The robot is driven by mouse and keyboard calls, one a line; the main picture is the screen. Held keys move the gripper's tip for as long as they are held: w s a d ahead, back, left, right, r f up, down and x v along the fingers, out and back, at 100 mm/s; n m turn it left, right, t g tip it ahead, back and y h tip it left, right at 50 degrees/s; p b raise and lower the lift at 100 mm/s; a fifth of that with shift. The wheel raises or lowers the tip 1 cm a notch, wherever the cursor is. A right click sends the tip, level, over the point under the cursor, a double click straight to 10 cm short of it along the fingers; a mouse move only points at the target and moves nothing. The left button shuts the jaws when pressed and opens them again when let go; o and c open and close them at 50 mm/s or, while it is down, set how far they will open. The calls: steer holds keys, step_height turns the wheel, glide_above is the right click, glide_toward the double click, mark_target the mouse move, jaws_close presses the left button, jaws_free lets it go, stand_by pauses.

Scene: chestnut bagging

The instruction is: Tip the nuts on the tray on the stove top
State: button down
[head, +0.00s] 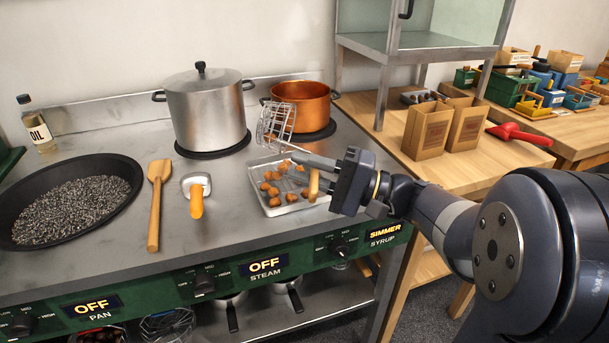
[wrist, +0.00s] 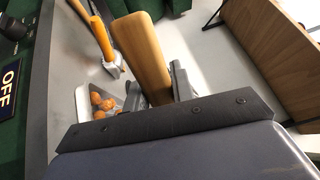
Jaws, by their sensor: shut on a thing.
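The metal tray (head: 302,206) lies on the stove top (head: 225,222) with several orange-brown nuts (head: 274,189) in it. My gripper (head: 313,172) is over the tray's right side, shut on the wooden handle (head: 313,184) of a wire basket (head: 275,122). The basket is tipped up on its side above the tray's back edge, and I see no nuts in it. In the wrist view the wooden handle (wrist: 146,50) stands between the fingers, with some nuts (wrist: 102,102) on the tray beyond. The basket itself is hidden there.
A steel pot (head: 205,110) and a copper pot (head: 303,105) stand behind the tray. A scoop (head: 196,188), a wooden spatula (head: 155,205) and a black pan (head: 125,205) lie to the left. Paper bags (head: 427,130) stand on the wooden table at right.

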steer(key=shift+s+d+f+t+y+b, duration=0.15)
steer(key=shift+f+y+b, duration=0.3)
steer(key=shift+b, duration=0.6)
steer(key=shift+w+d+f+t+y+b, duration=0.1)
steer(key=shift+f+y+b, duration=0.2)
steer(key=shift+y+b, duration=0.5)
steer(key=shift+s+d+f+t+y+b, duration=0.15)
steer(key=shift+f+y+b, duration=0.2)
steer(key=shift+b, duration=0.9)
steer(key=shift+f+b, duration=0.2)
steer(key=shift+b, duration=0.6)
steer(key=shift+r, duration=0.15)
